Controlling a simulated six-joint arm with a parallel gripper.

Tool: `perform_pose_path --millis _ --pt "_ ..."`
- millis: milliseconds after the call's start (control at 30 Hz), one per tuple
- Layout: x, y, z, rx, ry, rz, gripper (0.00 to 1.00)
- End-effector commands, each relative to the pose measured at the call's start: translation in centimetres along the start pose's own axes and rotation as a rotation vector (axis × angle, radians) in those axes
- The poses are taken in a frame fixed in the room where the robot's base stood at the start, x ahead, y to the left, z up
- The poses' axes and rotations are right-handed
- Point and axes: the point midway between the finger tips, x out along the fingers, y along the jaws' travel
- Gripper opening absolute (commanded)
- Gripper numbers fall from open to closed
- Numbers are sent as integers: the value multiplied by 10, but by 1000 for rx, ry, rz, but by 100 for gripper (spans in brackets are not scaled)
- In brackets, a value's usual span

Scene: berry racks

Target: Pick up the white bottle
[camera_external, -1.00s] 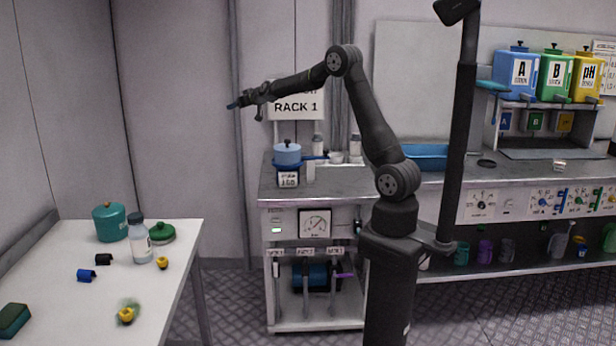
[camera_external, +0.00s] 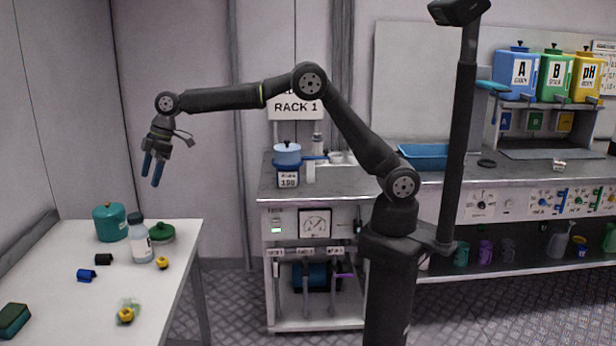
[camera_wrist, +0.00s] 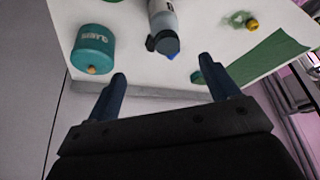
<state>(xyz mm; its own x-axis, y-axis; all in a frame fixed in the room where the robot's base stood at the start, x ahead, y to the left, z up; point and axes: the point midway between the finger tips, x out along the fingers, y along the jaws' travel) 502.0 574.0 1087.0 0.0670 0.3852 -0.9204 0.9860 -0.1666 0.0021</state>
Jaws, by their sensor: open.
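The white bottle (camera_external: 140,241) with a dark blue-grey cap stands upright on the white table at the left. In the wrist view the bottle (camera_wrist: 162,20) shows at the top centre, its cap towards me. My gripper (camera_external: 154,171) is above the table, higher than the bottle and a little to its right in the external view, fingers pointing down. In the wrist view the two blue fingers of my gripper (camera_wrist: 165,82) are apart with nothing between them.
A teal pot (camera_external: 110,222) stands just left of the bottle, and a green lidded dish (camera_external: 161,233) just right. A yellow knob-like piece (camera_external: 162,263), a black piece (camera_external: 103,259), a blue piece (camera_external: 86,275) and a green sponge (camera_external: 14,319) lie on the white table (camera_external: 60,300).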

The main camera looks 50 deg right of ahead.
Motion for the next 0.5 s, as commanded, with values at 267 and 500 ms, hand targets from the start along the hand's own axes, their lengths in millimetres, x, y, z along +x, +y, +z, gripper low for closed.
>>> perform_pose_path --millis 267,500 --pt "41 -7 0 -10 -14 -9 80" --pt "93 -7 0 -9 -13 -8 80"
